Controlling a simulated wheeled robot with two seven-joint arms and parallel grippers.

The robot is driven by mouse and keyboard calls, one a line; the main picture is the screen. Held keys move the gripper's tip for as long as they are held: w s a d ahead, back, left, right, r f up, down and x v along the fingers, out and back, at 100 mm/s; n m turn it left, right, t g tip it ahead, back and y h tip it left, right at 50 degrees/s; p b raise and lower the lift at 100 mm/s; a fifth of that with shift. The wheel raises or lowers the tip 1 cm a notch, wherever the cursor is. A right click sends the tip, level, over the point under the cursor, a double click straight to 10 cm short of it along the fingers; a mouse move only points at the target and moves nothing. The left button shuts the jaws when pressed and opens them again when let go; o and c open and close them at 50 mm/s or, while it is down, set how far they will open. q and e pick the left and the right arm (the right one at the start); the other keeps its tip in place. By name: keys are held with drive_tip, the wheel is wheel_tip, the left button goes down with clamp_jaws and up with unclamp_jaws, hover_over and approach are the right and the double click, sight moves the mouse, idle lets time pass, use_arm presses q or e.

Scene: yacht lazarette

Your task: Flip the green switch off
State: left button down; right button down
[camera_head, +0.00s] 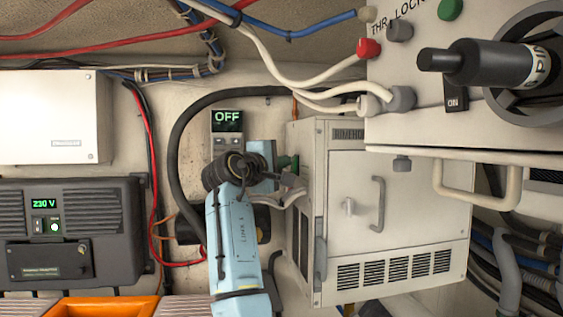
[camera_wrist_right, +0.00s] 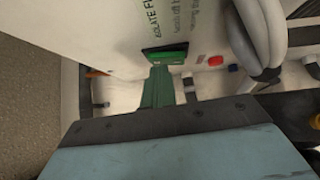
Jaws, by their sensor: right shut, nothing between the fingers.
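The green switch (camera_wrist_right: 166,55) is a green rocker in a black frame on a white panel, in the right wrist view. In the head view I cannot make the switch out. My right gripper (camera_wrist_right: 160,70) is shut and empty, its dark green fingers reaching up to the lower edge of the switch. I cannot tell whether they touch it. In the head view the right gripper (camera_head: 287,162) points at the left side of the white cabinet (camera_head: 380,240). My left gripper is not in view.
A small display (camera_head: 227,118) on the wall reads OFF. A thick black cable (camera_head: 175,150) loops behind my right arm. A red button (camera_wrist_right: 215,61) and a grey hose (camera_wrist_right: 262,30) lie right of the switch. A dark unit (camera_head: 105,235) reading 230 V stands at left.

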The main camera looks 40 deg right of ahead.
drive_tip(key=a+r, duration=0.1)
drive_tip(key=a, duration=1.2)
drive_tip(key=shift+s+r+b, duration=0.2)
drive_tip(key=shift+s+b, duration=0.2)
drive_tip(key=shift+s, duration=0.05)
